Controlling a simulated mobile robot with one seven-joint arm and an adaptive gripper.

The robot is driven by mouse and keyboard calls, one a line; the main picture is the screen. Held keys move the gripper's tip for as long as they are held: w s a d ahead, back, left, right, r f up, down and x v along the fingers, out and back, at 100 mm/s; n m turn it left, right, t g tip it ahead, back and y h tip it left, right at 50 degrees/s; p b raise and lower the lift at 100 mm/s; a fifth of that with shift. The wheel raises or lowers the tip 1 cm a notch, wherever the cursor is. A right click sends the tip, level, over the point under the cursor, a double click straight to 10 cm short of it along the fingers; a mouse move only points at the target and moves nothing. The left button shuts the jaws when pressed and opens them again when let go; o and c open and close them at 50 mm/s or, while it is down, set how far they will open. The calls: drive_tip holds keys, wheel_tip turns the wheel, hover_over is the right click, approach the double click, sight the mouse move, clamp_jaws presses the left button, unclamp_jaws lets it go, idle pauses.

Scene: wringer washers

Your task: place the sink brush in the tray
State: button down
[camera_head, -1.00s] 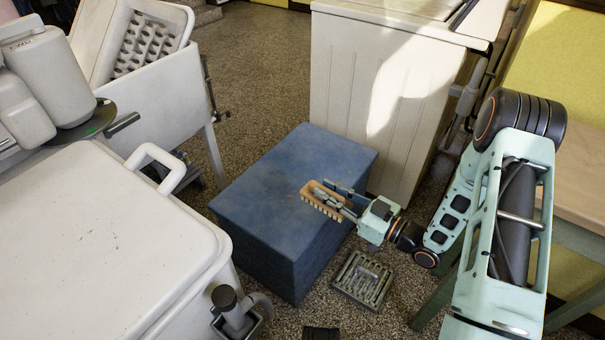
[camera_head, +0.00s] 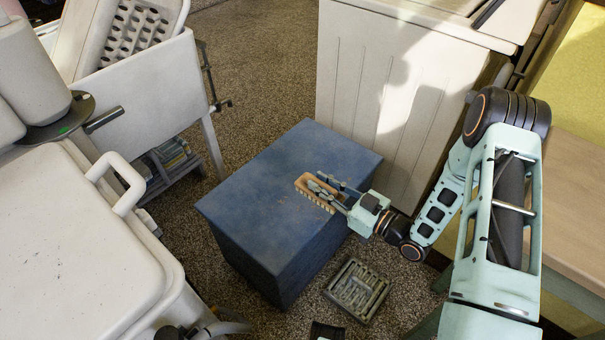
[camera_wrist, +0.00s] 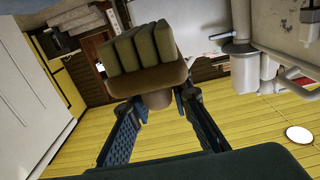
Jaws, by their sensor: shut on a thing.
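The sink brush (camera_head: 305,187) has a tan-brown block and thick, pale bristle tufts. My gripper (camera_head: 330,188) is shut on it, above the right part of the blue box's top; whether the brush touches the top I cannot tell. In the wrist view the brush (camera_wrist: 148,79) sits between the finger ends of my gripper (camera_wrist: 158,102), its bristles facing up in the picture. A grey, tray-like thing with ribs inside (camera_head: 357,290) lies on the floor right of the blue box, below and to the right of my gripper. It looks empty.
The blue box (camera_head: 270,180) stands mid-view, its top otherwise bare. A white washer (camera_head: 75,235) is at left, a white tub (camera_head: 150,90) behind it. A cream cabinet (camera_head: 365,100) stands behind the box, a wooden bench (camera_head: 570,200) at right. Speckled floor is open at the back.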

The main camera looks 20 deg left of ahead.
drive_tip(key=w+a+f+b, duration=0.1)
drive_tip(key=w+a+f, duration=0.1)
drive_tip(key=w+f, duration=0.1)
drive_tip(key=w+a+f+b, duration=0.2)
drive_tip(key=w+f, duration=0.1)
drive_tip(key=w, duration=0.2)
drive_tip(key=w+a+f+b, duration=0.2)
drive_tip(key=w+f, duration=0.1)
drive_tip(key=w, duration=0.1)
drive_tip(key=shift+a+f, duration=0.25)
drive_tip(key=shift+f, duration=0.05)
drive_tip(key=shift+w+f+b, duration=0.1)
drive_tip(key=shift+f+b, duration=0.5)
drive_tip(key=shift+f, duration=1)
drive_tip(key=shift+f, duration=0.15)
drive_tip(key=c, duration=1.8)
unclamp_jaws()
drive_tip(key=shift+o, duration=0.2)
